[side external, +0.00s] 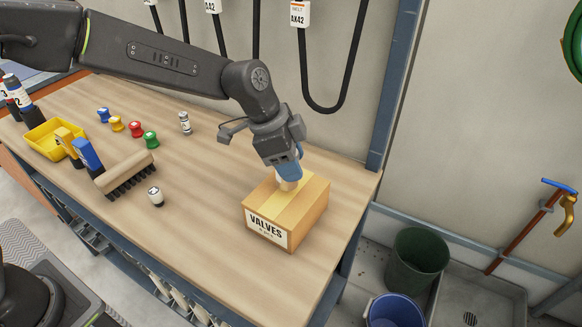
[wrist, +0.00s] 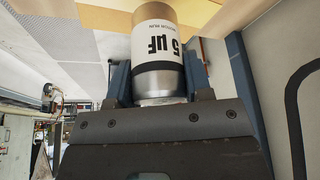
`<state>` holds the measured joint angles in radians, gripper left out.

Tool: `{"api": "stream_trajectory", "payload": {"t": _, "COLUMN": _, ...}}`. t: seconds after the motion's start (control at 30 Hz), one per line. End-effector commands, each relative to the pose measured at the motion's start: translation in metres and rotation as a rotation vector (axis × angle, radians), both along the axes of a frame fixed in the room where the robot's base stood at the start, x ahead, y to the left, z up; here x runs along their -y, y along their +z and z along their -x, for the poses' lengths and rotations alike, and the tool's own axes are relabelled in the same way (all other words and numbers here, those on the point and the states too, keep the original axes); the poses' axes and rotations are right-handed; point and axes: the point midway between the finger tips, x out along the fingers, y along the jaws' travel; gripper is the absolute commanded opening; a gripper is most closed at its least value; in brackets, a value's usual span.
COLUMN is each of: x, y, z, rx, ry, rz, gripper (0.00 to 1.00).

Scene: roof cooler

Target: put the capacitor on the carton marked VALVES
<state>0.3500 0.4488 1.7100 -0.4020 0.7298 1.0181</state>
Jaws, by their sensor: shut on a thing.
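The capacitor (wrist: 158,50) is a silver can with a white band that reads "5 µF". My gripper (wrist: 158,85) is shut on it, with one finger on each side. In the side view my gripper (side external: 285,167) points down over the carton marked VALVES (side external: 267,231), and a small part of the capacitor (side external: 288,185) shows below the fingers. The capacitor's lower end is at or just above the carton's top; I cannot tell whether they touch. The carton is a closed brown box near the bench's right end, with its label facing front.
On the wooden bench (side external: 215,190) stand a small silver-and-white cylinder (side external: 185,123), a white-and-black one (side external: 155,196), several coloured spools (side external: 136,129), a yellow bin (side external: 45,139) and a brush (side external: 124,174). A green bucket (side external: 418,262) and a blue bucket (side external: 394,312) stand beyond the bench's right edge.

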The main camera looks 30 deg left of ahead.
Motion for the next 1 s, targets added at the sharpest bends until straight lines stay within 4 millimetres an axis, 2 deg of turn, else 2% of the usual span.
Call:
{"api": "stream_trajectory", "payload": {"t": 0.03, "x": 0.000, "y": -0.008, "z": 0.000, "rx": -0.003, "ry": 0.002, "rz": 0.000, "gripper": 0.20}}
{"api": "stream_trajectory", "payload": {"t": 0.17, "x": 0.000, "y": -0.020, "z": 0.000, "rx": 0.000, "ry": 0.001, "rz": 0.000, "gripper": 0.20}}
{"api": "stream_trajectory", "payload": {"t": 0.57, "x": 0.000, "y": -0.024, "z": 0.000, "rx": 0.000, "ry": 0.001, "rz": 0.001, "gripper": 0.20}}
{"api": "stream_trajectory", "payload": {"t": 0.6, "x": 0.000, "y": -0.024, "z": 0.000, "rx": 0.000, "ry": 0.001, "rz": 0.001, "gripper": 0.50}}
{"api": "stream_trajectory", "payload": {"t": 0.83, "x": -0.001, "y": -0.024, "z": 0.000, "rx": 0.000, "ry": 0.001, "rz": 0.000, "gripper": 0.71}}
{"api": "stream_trajectory", "payload": {"t": 1.0, "x": -0.001, "y": -0.024, "z": 0.000, "rx": 0.000, "ry": 0.001, "rz": 0.000, "gripper": 0.71}}
